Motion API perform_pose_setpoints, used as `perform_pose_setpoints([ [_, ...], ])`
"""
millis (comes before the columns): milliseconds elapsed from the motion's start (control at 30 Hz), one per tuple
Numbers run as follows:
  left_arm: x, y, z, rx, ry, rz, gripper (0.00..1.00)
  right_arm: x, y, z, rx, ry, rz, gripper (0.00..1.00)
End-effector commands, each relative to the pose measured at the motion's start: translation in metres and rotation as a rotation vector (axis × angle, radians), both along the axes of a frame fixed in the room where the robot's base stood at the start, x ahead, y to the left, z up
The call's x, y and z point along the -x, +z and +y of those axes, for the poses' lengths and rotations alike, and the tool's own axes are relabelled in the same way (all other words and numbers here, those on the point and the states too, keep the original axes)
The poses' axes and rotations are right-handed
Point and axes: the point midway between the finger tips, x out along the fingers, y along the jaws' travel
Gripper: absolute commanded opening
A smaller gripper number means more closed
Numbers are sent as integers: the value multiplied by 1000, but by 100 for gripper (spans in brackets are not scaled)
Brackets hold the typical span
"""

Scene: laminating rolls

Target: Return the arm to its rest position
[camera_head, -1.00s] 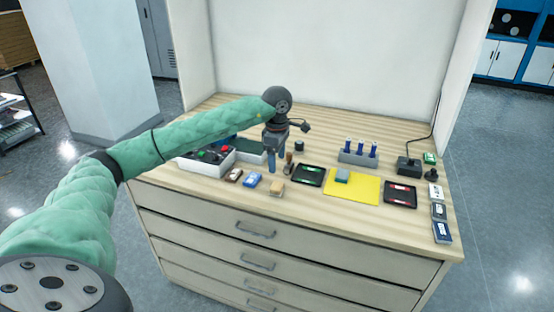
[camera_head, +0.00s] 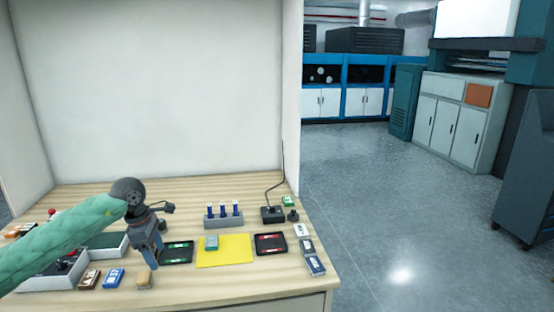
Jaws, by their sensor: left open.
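My left arm, in a green sleeve, comes in from the left in the head view. My left gripper (camera_head: 149,256) points down over the wooden worktop (camera_head: 265,287), at the left part of the table. Its jaws are open and I see nothing held between them. It stands just left of a black tray with a green label (camera_head: 177,252) and behind a small wooden block (camera_head: 145,278). Whether the fingertips touch the worktop is hard to tell. My right gripper is not in view.
A yellow mat (camera_head: 225,256) carries a small green-grey block (camera_head: 211,243). Near it are a red-labelled black tray (camera_head: 270,243), a rack with blue-topped items (camera_head: 223,220), and several small boxes (camera_head: 309,253). A blue-and-white box (camera_head: 114,278) lies at front left. White panels bound the table.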

Motion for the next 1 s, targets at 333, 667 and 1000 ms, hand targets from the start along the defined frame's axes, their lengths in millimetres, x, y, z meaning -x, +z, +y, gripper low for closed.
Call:
perform_pose_setpoints([
  [333, 35, -23, -202, 735, 76, -8, 67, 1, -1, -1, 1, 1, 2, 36],
  [667, 65, 28, -296, 1439, 427, 133, 67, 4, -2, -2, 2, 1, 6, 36],
  [1000, 64, 48, -276, 2012, 1054, 381, 67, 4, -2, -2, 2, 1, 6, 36],
])
